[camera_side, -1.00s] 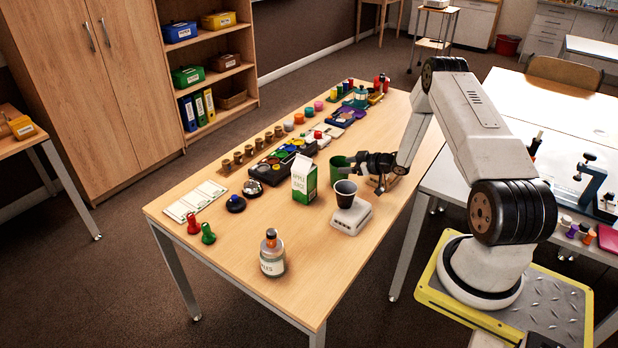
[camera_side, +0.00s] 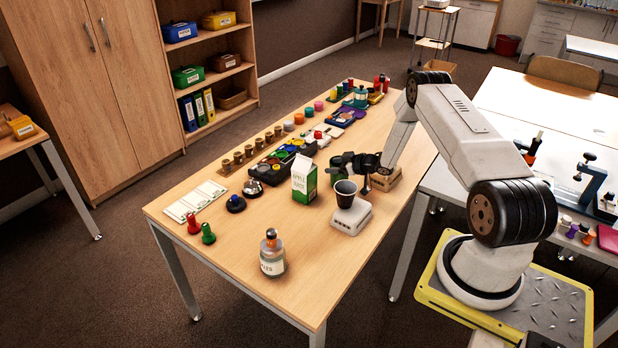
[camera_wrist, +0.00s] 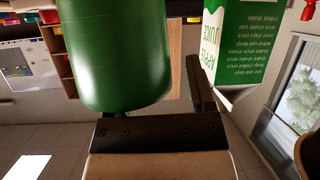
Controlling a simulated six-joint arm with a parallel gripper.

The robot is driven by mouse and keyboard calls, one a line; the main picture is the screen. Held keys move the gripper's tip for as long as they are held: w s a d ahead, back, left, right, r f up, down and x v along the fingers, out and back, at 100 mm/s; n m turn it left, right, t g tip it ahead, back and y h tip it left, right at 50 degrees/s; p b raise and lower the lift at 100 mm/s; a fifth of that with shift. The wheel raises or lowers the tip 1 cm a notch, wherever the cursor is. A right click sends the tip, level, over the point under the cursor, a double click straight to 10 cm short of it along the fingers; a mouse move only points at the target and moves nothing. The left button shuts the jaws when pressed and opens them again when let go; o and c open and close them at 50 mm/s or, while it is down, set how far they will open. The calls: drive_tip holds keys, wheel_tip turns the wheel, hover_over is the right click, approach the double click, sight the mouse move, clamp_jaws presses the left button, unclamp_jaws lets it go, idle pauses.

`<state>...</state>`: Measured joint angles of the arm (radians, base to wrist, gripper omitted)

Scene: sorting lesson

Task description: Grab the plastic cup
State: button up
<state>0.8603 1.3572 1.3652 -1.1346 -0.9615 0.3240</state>
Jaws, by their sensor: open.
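A green cup (camera_wrist: 115,50) fills the upper left of the wrist view, close in front of my gripper. My gripper (camera_side: 343,163) is open, low over the table just behind the grey cup. One dark finger shows right of the green cup in the wrist view; the other is hidden. I cannot tell whether the green cup is between the fingers or touched, nor which cup is plastic.
A green-and-white juice carton (camera_side: 304,180) stands left of the gripper and also shows in the wrist view (camera_wrist: 240,45). A bottle (camera_side: 272,254) stands near the front. Paint pots and trays line the far side. The front right tabletop is clear.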

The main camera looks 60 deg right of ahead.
clamp_jaws()
idle(1.4)
